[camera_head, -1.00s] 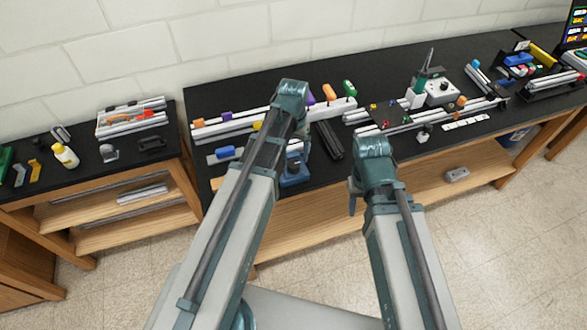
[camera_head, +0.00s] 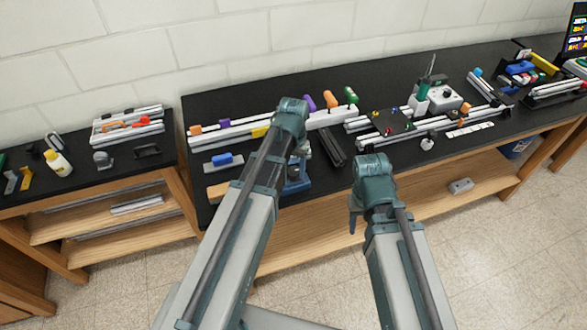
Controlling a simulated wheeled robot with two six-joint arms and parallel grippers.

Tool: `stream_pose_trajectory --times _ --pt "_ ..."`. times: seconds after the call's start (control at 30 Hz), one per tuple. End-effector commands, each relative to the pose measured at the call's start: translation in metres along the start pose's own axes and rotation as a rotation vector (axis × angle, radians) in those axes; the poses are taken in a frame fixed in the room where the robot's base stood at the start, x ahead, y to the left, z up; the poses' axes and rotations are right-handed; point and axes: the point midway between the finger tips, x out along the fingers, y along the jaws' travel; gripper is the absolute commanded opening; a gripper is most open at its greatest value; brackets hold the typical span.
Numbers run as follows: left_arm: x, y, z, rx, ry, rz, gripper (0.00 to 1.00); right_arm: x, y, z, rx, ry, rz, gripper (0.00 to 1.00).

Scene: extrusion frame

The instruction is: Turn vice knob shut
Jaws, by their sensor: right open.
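A blue vice (camera_head: 297,185) sits near the front edge of the black bench, mostly hidden behind my left arm. Its knob cannot be made out. My left arm reaches over the bench and bends down beside the vice; its fingertips are hidden, so I cannot tell whether they touch it. My right gripper (camera_head: 354,218) shows only as a small dark part below the bent right arm, in front of the bench edge. It is open, apart from the vice, with nothing seen in it.
Aluminium extrusions (camera_head: 225,137) and colored-handled tools (camera_head: 331,100) lie behind the vice. A dark bar (camera_head: 332,146) lies to its right. A blue block on a grey plate (camera_head: 222,160) lies to its left. A lower wooden shelf (camera_head: 440,195) runs under the bench.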

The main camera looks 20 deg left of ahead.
Motion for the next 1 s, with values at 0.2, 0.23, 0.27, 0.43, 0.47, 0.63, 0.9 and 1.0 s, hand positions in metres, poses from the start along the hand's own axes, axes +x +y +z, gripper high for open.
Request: stream_pose_trajectory --times 0.2,0.23,0.27,0.43,0.47,0.63,0.9,1.0 --pt "0.0001 0.0 0.0001 0.0 0.0 0.0 0.0 0.0001 0.0 0.0 0.0 0.0 0.0 0.5" --pt "0.0001 0.0 0.0001 0.0 0.0 0.0 0.0 0.0001 0.0 0.0 0.0 0.0 0.0 0.5" --pt "0.0001 0.0 0.0001 0.003 0.0 0.0 0.0 0.0001 0.0 0.0 0.0 0.0 0.0 0.5" --pt "0.0001 -0.0001 0.0 0.103 0.0 0.0 0.0 0.0001 0.0 0.0 0.0 0.0 0.0 0.5" --pt "0.0001 -0.0001 0.0 0.123 0.0 0.0 0.0 0.0001 0.0 0.0 0.0 0.0 0.0 0.5" --pt "0.0001 -0.0002 0.0001 0.186 0.0 0.0 0.0 0.0001 0.0 0.0 0.0 0.0 0.0 0.5" --pt "0.0001 -0.0002 0.0001 0.187 0.0 0.0 0.57 0.0001 0.0 0.0 0.0 0.0 0.0 0.5" --pt "0.0001 -0.0002 0.0001 0.187 0.0 0.0 0.75 0.0001 0.0 0.0 0.0 0.0 0.0 0.5"
